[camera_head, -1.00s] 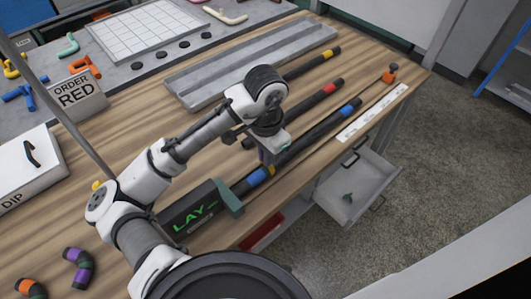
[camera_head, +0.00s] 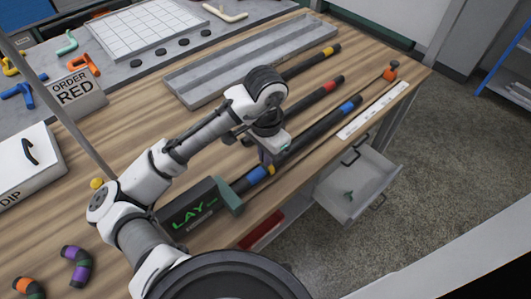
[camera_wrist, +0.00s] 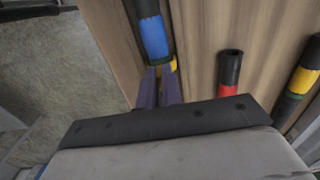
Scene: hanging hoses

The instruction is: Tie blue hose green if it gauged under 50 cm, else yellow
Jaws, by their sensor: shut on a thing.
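The blue hose (camera_head: 316,132), black with blue bands, lies on the bench near its front edge. Its near end is by the dark device reading LAY (camera_head: 192,213). A yellow tie (camera_head: 271,169) shows at the hose beside the near blue band; it also shows in the wrist view (camera_wrist: 173,63). My gripper (camera_head: 267,160) is low over the hose there, shut on the yellow tie as far as I can see; its purple fingers (camera_wrist: 160,76) hide part of it. A small green piece (camera_head: 348,195) lies in the open drawer (camera_head: 366,181).
A grey tray (camera_head: 245,62) lies behind. A white ruled strip (camera_head: 374,110) lies at the front right edge.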

